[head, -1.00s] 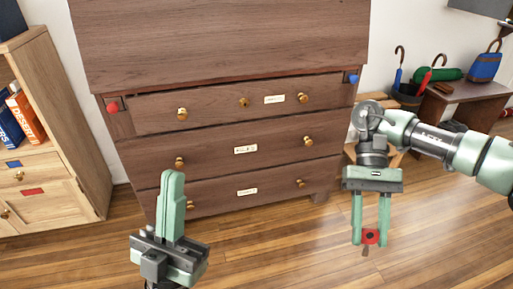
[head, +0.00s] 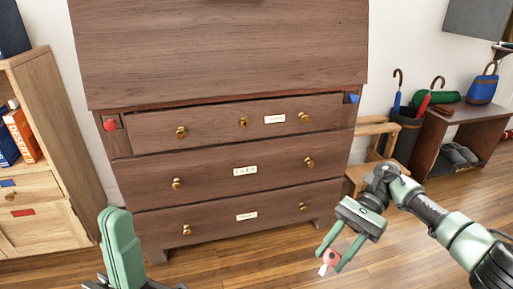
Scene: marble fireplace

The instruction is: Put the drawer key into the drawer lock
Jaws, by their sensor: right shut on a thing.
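The dark wooden chest's top drawer (head: 215,131) carries a brass drawer lock (head: 243,122) at its middle, between two round knobs. My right gripper (head: 329,261) is low at the right, in front of the chest and apart from it. It is shut on a small red-headed key (head: 331,257), whose pale tip points down and left. The key is well below and right of the lock. My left gripper (head: 120,238) is at the bottom left, pointing up, empty as far as I see. Its fingers overlap, so their gap is hidden.
A red knob (head: 110,125) and a blue knob (head: 352,98) flank the top drawer. A light bookcase (head: 62,140) stands left. A wooden stool (head: 372,150), an umbrella bin (head: 406,133) and a bench (head: 452,125) stand right. The floor before the chest is clear.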

